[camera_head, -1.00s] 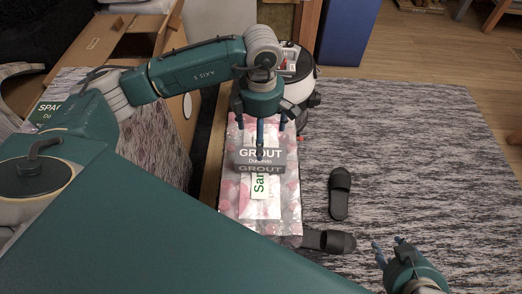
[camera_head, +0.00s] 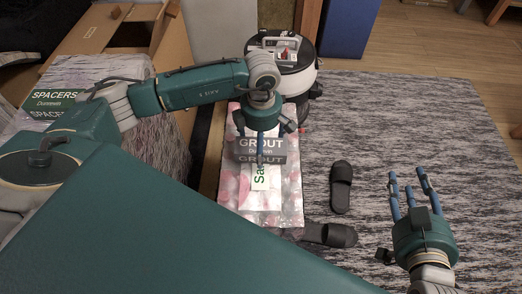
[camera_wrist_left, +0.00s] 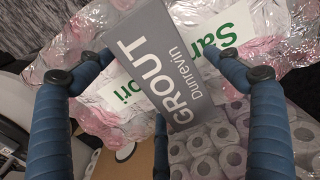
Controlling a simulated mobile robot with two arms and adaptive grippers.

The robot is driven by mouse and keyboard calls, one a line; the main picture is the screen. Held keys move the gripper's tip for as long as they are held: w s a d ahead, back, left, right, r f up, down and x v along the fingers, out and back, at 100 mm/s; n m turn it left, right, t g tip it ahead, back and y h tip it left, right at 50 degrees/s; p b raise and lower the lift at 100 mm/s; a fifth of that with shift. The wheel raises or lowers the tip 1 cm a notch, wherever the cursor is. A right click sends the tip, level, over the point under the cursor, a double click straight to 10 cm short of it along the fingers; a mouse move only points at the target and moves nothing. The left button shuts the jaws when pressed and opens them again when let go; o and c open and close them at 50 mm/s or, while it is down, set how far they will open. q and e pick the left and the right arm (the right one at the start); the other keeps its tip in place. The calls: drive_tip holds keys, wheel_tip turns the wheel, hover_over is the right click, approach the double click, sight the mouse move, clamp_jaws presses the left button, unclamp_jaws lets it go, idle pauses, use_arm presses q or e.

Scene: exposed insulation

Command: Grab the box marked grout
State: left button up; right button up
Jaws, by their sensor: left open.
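The grey box marked GROUT (camera_head: 276,156) lies on a clear pink-and-white plastic pack. My left gripper (camera_head: 264,140) hangs over the box's far side, with one finger in front of it. In the left wrist view the box (camera_wrist_left: 172,62) shows between the spread blue fingers of my left gripper (camera_wrist_left: 160,85). The gripper is open and no finger is seen closed on the box. My right gripper (camera_head: 409,184) is open and empty over the rug at the lower right, its fingers pointing away.
The plastic-wrapped pack (camera_head: 290,205) supports the box. Black slippers (camera_head: 341,187) lie on the rug (camera_head: 420,120) to the right. A white-and-black canister (camera_head: 296,78) stands just behind. Cardboard boxes (camera_head: 100,40) and a pack marked SPACERS (camera_head: 52,97) are on the left.

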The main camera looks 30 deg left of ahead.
use_arm(q)
drive_tip(key=shift+f, duration=0.2)
use_arm(e)
drive_tip(key=shift+w+r, duration=0.1)
drive_tip(key=shift+r, duration=0.2)
use_arm(q)
drive_tip(key=shift+c, duration=0.5)
drive_tip(key=c, duration=1.6)
drive_tip(key=shift+r, duration=0.1)
